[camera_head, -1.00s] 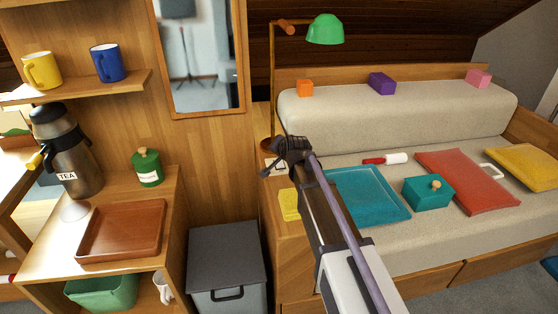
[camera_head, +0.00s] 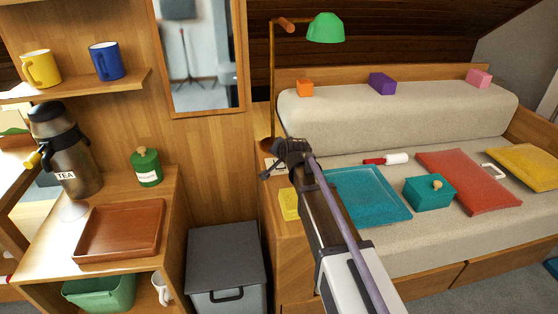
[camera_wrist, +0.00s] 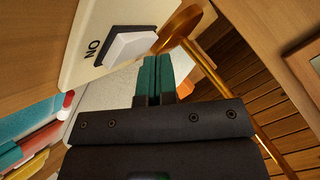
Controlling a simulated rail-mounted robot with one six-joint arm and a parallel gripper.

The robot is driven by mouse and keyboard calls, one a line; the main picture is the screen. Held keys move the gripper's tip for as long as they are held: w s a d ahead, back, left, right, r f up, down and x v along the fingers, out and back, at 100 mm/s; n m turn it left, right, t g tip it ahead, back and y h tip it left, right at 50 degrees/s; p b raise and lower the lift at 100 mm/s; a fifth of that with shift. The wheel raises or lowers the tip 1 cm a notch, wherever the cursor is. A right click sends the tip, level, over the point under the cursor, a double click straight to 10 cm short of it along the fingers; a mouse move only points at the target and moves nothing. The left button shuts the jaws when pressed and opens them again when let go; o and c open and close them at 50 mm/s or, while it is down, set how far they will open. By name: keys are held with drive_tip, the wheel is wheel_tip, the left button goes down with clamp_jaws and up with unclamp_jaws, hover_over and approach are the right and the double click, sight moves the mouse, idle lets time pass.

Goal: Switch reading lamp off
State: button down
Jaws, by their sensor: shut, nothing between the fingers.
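The reading lamp has a green shade (camera_head: 325,28) and a thin brass pole (camera_head: 272,85) at the left end of the sofa. In the wrist view, its pole and round base (camera_wrist: 183,28) show at the top. A cream switch plate (camera_wrist: 85,62) with a white rocker (camera_wrist: 130,46) on a dark surround fills the upper left of the wrist view; the letters "NO" read beside the rocker. My gripper (camera_wrist: 152,62) is shut and empty, its green fingertips close beside the rocker. I cannot tell whether they touch. In the head view my gripper (camera_head: 270,172) covers most of the switch plate.
A yellow block (camera_head: 289,204) lies just below my gripper. A teal cushion (camera_head: 368,196), a teal box (camera_head: 429,192) and a red-and-white roller-like item (camera_head: 386,159) lie on the seat. A wooden wall with a mirror (camera_head: 197,55) stands to the left.

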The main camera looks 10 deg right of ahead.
idle(0.3)
drive_tip(key=shift+s+r+p, duration=0.1)
drive_tip(key=shift+r+p, duration=0.65)
drive_tip(key=r+p, duration=0.5)
drive_tip(key=shift+s, duration=0.35)
